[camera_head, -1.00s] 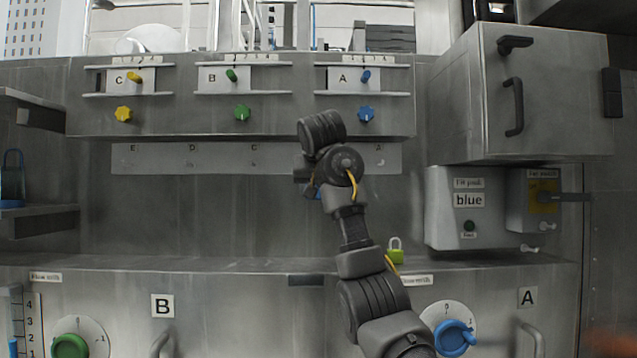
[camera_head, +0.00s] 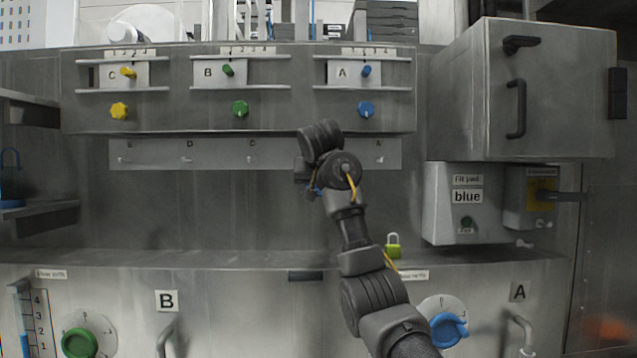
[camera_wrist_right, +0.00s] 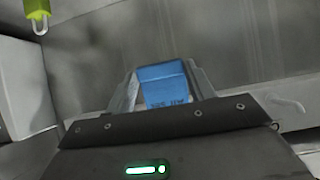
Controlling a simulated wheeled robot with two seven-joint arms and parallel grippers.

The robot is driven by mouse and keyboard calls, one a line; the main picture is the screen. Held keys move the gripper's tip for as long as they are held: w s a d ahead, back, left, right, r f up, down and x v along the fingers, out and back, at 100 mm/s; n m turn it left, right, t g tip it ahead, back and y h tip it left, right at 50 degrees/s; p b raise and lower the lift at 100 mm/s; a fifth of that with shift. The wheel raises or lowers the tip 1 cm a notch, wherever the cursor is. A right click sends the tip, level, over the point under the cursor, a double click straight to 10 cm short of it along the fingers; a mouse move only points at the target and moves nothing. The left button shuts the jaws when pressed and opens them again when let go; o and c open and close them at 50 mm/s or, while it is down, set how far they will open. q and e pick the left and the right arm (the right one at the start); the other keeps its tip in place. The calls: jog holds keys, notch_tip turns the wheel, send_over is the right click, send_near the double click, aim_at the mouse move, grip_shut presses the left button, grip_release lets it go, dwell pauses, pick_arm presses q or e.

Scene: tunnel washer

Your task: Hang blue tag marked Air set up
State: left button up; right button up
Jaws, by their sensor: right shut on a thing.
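My right gripper (camera_wrist_right: 163,82) is shut on a blue tag (camera_wrist_right: 164,86); the print on it is too small to read. In the head view my right gripper (camera_head: 308,178) is in front of the hook strip, mostly hidden by my wrist, with a bit of blue below it. The pale hook strip (camera_head: 220,153) runs under the knobs, with small hooks lettered E, D, C and A; the part between C and A is covered by my wrist. In the wrist view a hook (camera_wrist_right: 287,103) shows at the right, apart from the tag. My left gripper is not in view.
A green padlock (camera_head: 393,250) stands on the ledge (camera_head: 200,258) below; it also shows in the wrist view (camera_wrist_right: 38,8). A box marked blue (camera_head: 450,220) and a cabinet (camera_head: 560,95) stick out at right. A blue padlock (camera_head: 10,185) is on the left shelf.

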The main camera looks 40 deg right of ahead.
jog(key=shift+p+x, duration=0.3)
jog(key=shift+x, duration=1.15)
jog(key=o, duration=1)
jog(key=shift+o, duration=0.2)
